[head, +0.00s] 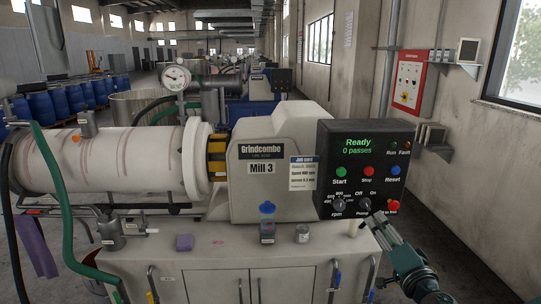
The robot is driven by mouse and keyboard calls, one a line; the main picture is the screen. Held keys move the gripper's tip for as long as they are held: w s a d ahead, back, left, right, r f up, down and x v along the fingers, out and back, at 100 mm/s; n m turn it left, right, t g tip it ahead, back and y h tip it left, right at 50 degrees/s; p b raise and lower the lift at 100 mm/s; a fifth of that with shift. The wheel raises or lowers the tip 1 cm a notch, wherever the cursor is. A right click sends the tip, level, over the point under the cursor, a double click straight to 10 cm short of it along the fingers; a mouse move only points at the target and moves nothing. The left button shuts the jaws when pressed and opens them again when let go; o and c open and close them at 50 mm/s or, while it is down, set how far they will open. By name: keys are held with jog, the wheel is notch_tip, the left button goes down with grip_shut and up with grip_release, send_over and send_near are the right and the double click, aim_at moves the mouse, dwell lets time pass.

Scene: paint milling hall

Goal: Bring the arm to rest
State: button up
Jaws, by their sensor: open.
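My gripper (377,223) is at the lower right in the head view, at the end of my teal and grey arm (413,272). It is open, and I see nothing between its fingers. It is just below the lower edge of the black control panel (328,155), near the pump knob (365,204). I cannot tell whether it touches the panel. The panel display (365,146) reads "Ready" and "0 passes". Below it are a green Start button (341,172), a red Stop button (367,172) and a blue Reset button (393,170).
Mill 3 (275,190) stands left of the panel, with its white cylinder (110,165). The floor at right (480,275) looks clear.

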jog(key=s+a+n+g+y, duration=0.2)
jog(key=s+a+n+g, duration=0.15)
jog(key=a, duration=0.55)
jog(key=s+a+n+g+y, duration=0.2)
jog(key=s+a+n, duration=0.2)
jog(key=a, duration=0.4)
jog(key=s+f+n+g+h+p, duration=0.1)
jog(key=s+n+g+h, duration=0.3)
jog(key=s, duration=1.3)
jog(key=shift+d+f+g, duration=0.2)
jog(key=shift+f+g, duration=0.35)
jog(key=shift+g, duration=0.1)
